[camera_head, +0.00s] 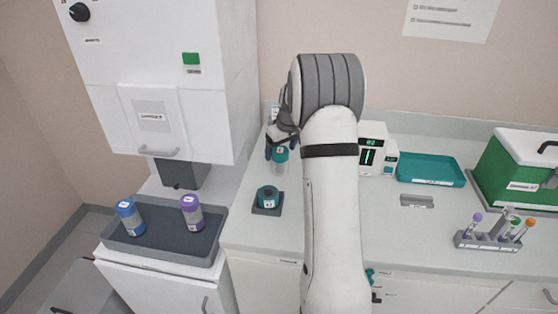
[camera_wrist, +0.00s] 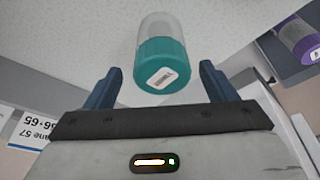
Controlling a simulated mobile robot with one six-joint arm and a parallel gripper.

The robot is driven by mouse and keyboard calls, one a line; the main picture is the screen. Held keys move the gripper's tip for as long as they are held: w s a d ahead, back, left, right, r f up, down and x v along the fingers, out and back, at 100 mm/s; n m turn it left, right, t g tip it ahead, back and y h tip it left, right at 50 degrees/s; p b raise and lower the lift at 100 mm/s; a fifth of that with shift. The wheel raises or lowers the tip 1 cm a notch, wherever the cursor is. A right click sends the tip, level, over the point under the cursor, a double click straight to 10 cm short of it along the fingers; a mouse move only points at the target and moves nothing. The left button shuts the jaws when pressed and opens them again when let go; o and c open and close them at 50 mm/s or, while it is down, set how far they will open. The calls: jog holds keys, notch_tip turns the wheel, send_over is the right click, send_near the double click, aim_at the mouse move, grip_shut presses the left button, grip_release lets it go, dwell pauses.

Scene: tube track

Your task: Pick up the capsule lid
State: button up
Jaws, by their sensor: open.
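A capsule with a teal lid (camera_wrist: 162,66) and a clear body (camera_wrist: 163,27) shows in the wrist view, with a white label on the lid. In the head view this teal lid (camera_head: 280,155) is at the top of the clear body, which stands upright on the counter. My gripper (camera_wrist: 159,75) is open, with a blue finger on each side of the lid and a visible gap at both sides. In the head view my gripper (camera_head: 270,146) is partly hidden by my arm.
A dark tray (camera_head: 160,247) at left holds a blue-lidded and a purple-lidded capsule, below a white machine (camera_head: 160,75). A small display device (camera_head: 373,150), teal tray (camera_head: 431,170), green box (camera_head: 505,180) and tube rack (camera_head: 488,243) stand to the right.

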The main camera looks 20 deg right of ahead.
jog(key=x, duration=0.2)
jog(key=p+x, duration=0.1)
jog(key=x, duration=0.2)
jog(key=shift+s, duration=0.25)
jog(key=shift+c, duration=0.5)
jog(key=c, duration=1)
